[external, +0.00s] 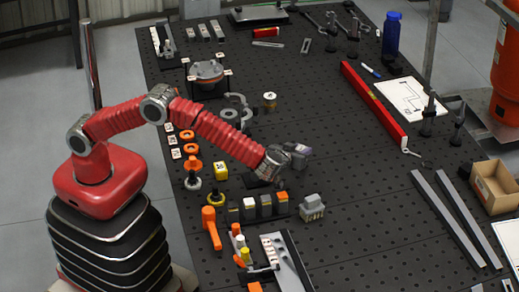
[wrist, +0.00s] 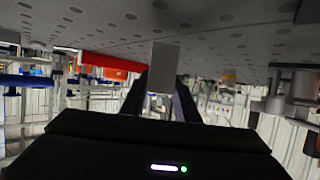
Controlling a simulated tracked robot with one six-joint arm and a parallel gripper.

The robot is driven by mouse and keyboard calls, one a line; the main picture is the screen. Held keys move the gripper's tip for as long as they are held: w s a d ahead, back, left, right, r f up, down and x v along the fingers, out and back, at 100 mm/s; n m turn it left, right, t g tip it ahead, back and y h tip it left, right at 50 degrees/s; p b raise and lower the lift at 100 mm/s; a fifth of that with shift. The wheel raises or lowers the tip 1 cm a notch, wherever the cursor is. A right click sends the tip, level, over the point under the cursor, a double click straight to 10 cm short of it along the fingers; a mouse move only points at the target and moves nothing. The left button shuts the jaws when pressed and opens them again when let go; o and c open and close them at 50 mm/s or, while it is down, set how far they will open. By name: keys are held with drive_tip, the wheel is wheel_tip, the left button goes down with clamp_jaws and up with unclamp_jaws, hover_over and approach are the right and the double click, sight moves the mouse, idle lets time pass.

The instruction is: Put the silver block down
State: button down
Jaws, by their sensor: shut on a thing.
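The silver block (wrist: 163,67) is a plain light-grey piece at the tips of two dark fingers in the wrist view. My gripper (wrist: 161,95) is shut on it, one finger on each side. In the external view my gripper (external: 283,178) is over the middle of the dark perforated table (external: 345,215), near a row of small blocks. The block cannot be made out clearly there. The wrist picture looks upside down, with the table surface at the top. I cannot tell whether the block touches the table.
A row of small blocks (external: 265,207) and a grey connector-like part (external: 312,207) lie just below my gripper in the picture. A red level (external: 374,105) lies to the upper right. The table right of my gripper is mostly clear.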

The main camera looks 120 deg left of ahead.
drive_tip(key=shift+f, duration=1.3)
drive_tip(key=shift+f, duration=0.1)
drive_tip(key=c, duration=1.4)
unclamp_jaws()
drive_tip(key=shift+o, duration=0.2)
drive_tip(key=shift+d+r, duration=0.3)
drive_tip(key=shift+d, duration=0.25)
drive_tip(key=shift+v, duration=1.1)
wheel_tip(320, 180, up, 7)
drive_tip(key=shift+a, duration=0.15)
